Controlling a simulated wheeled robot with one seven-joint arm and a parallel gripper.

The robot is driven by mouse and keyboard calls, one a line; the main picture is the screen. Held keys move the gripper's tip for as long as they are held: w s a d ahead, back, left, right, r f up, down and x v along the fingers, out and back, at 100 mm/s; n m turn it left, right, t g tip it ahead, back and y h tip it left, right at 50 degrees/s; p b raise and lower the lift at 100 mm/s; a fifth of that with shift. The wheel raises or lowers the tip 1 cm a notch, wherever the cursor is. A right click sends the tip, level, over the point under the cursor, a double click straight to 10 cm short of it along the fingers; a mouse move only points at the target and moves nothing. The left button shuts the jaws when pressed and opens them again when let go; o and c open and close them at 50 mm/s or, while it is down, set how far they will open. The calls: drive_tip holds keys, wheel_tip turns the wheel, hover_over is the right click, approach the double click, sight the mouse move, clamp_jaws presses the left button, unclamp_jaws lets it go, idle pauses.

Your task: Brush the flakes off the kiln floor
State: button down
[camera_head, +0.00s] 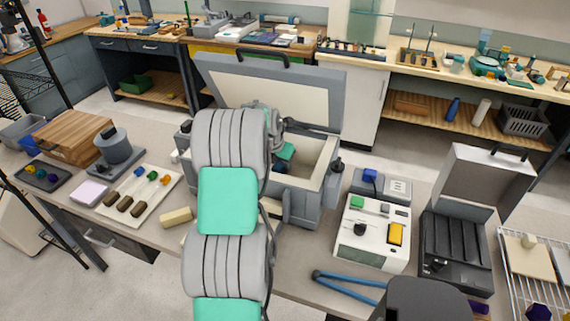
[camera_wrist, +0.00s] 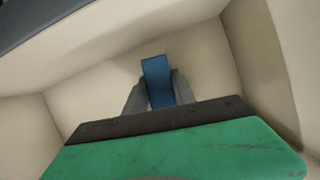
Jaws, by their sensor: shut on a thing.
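The kiln (camera_head: 300,205) stands open at the middle of the bench in the head view, its lid (camera_head: 262,88) raised at the back. My gripper (camera_wrist: 160,84) is inside the kiln chamber, pointing down between cream walls (camera_wrist: 85,80). It is shut on a blue piece (camera_wrist: 157,70), which looks like part of the brush. The blue piece also shows dimly in the chamber in the head view (camera_head: 281,168). The green and dark body of my gripper hides the near part of the chamber in the wrist view. I cannot make out any flakes.
My arm covers the kiln's left side in the head view. Blue tongs (camera_head: 348,279) lie at the front edge. A white box with buttons (camera_head: 371,233) and an open black case (camera_head: 455,245) stand right.

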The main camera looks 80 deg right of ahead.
drive_tip(key=shift+w+d+r, duration=0.1)
drive_tip(key=shift+w+r, duration=0.05)
drive_tip(key=shift+w, duration=1.1)
drive_tip(key=shift+w+d+f+p, duration=0.15)
drive_tip(key=shift+w+p, duration=0.2)
drive_tip(key=shift+w, duration=1.4)
drive_tip(key=shift+w+d+f+p, duration=0.15)
drive_tip(key=shift+w+p, duration=0.2)
drive_tip(key=shift+w, duration=1.35)
drive_tip(key=shift+w+d+r+p, duration=0.1)
drive_tip(key=shift+w+p, duration=0.35)
drive_tip(key=shift+w, duration=1.3)
drive_tip(key=shift+a+r, duration=0.1)
drive_tip(key=shift+a, duration=0.55)
drive_tip(key=shift+s+a, duration=0.15)
drive_tip(key=shift+s, duration=1.9)
drive_tip(key=shift+s+a+p, duration=0.15)
drive_tip(key=shift+s+p, duration=0.1)
drive_tip(key=shift+s, duration=1.4)
drive_tip(key=shift+s+a+p, duration=0.15)
drive_tip(key=shift+s+p, duration=0.05)
drive_tip(key=shift+s, duration=1.45)
